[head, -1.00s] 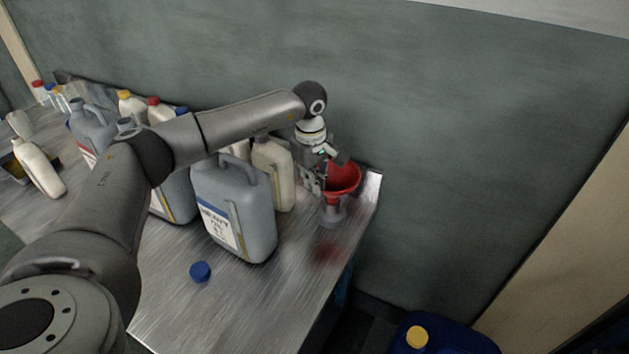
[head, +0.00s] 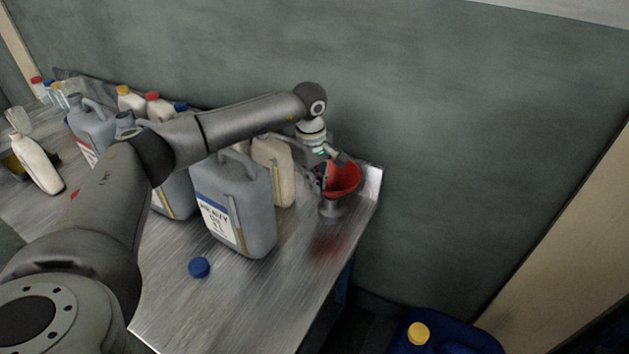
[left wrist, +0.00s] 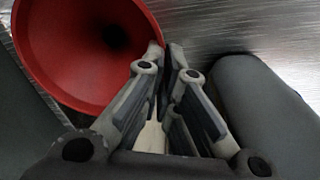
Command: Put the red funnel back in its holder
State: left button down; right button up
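The red funnel (head: 345,178) is at the right end of the metal table, wide mouth up. A small grey holder (head: 332,208) stands directly under it; whether the spout is seated in it is hidden. My left gripper (head: 321,174) is at the left side of the funnel's rim. In the left wrist view the funnel (left wrist: 75,45) fills the upper left. The left gripper's fingertips (left wrist: 166,48) are close together at the rim's right edge and look shut on it, though the contact is partly hidden. My right gripper is not in view.
A large grey jug (head: 235,210) and a cream bottle (head: 272,172) stand left of the funnel. A blue cap (head: 199,267) lies on the table (head: 250,300). The wall is close behind. A blue container with a yellow cap (head: 418,335) is below, off the table's right edge.

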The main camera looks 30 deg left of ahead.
pick_arm(q)
jog(key=shift+f, duration=0.2)
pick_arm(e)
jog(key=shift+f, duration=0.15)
pick_arm(q)
jog(key=c, duration=1.6)
grip_release()
jog(key=shift+o, duration=0.2)
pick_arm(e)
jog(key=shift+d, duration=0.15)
pick_arm(q)
jog(key=shift+r, duration=0.1)
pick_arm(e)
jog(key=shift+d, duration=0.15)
pick_arm(q)
notch_tip(320, 180, up, 12)
jog(key=shift+s, duration=0.45)
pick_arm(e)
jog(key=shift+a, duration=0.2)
